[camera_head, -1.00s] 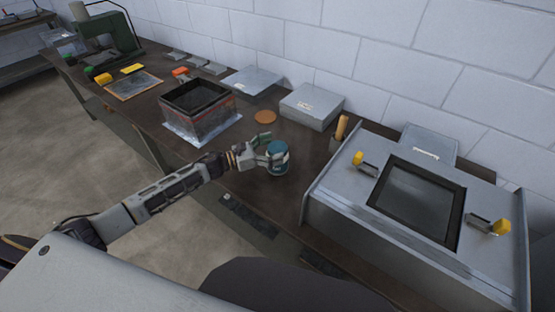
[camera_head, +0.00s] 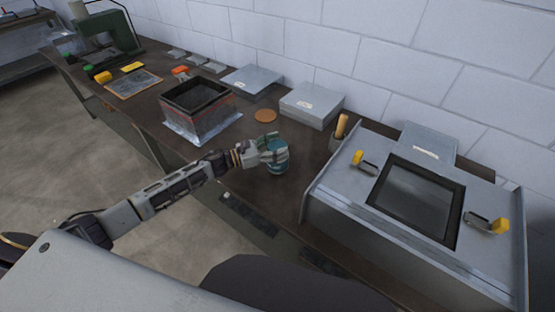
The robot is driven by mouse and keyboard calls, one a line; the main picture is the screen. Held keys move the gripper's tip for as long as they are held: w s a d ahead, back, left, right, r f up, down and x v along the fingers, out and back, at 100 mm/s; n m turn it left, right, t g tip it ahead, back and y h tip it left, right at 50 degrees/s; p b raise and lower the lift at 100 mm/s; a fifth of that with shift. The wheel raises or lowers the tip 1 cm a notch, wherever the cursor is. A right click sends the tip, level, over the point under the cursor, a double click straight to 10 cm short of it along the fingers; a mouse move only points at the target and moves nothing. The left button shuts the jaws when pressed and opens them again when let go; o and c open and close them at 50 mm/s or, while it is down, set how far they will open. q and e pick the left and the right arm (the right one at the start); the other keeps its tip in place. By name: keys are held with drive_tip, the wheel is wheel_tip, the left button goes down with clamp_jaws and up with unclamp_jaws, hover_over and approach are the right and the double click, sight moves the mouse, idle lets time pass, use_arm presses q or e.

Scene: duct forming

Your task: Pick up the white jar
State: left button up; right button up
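The jar (camera_head: 279,165) stands upright on the dark workbench, left of the large grey machine. My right gripper is not in view.
The grey machine (camera_head: 340,212) with yellow handles fills the bench's right. A wooden-handled tool in a holder (camera_head: 340,130), a grey box (camera_head: 312,103), an orange-brown disc (camera_head: 265,116) and a dark open box (camera_head: 200,118) are nearby. A white block wall stands behind.

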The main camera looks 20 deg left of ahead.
use_arm(q)
drive_tip(key=shift+r, duration=0.1)
clamp_jaws()
drive_tip(key=shift+r, duration=0.1)
wheel_tip(320, 180, up, 10)
drive_tip(key=shift+b, duration=0.4)
idle(0.5)
idle(0.4)
